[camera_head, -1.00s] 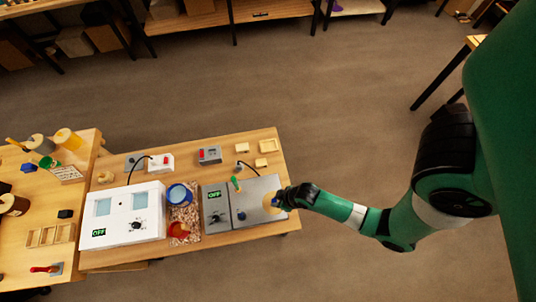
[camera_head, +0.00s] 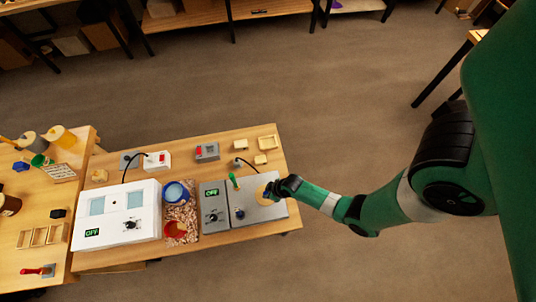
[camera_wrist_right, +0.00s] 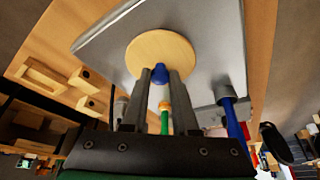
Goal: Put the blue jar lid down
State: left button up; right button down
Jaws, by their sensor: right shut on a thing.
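The blue jar lid is a round tan disc (camera_head: 264,187) with a dark blue knob, clearer in the right wrist view (camera_wrist_right: 162,52). My right gripper (camera_head: 271,190) is shut on the knob (camera_wrist_right: 160,74), with one finger on each side. The disc is over the right part of the grey metal plate (camera_head: 250,211); I cannot tell whether it touches the plate. The blue jar (camera_head: 175,193) stands left of the grey device, with its top looking open. My left gripper is not in view.
A green-handled stick (camera_head: 234,181) stands left of the lid, and a dial (camera_head: 240,213) is below it. A grey panel reading OFF (camera_head: 213,210), a red jar (camera_head: 175,230) and a white machine (camera_head: 119,216) are further left. Small wooden blocks (camera_head: 261,159) lie behind.

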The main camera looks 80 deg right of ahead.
jog(key=c, duration=1.1)
grip_release()
jog(key=shift+f, duration=0.15)
jog(key=shift+c, duration=0.2)
jog(key=o, duration=0.5)
jog(key=shift+c, duration=0.2)
jog(key=shift+r, duration=0.3)
jog(key=p+v, duration=0.6)
jog(key=v, duration=0.6)
jog(key=shift+s, duration=0.15)
jog(key=shift+f, duration=0.15)
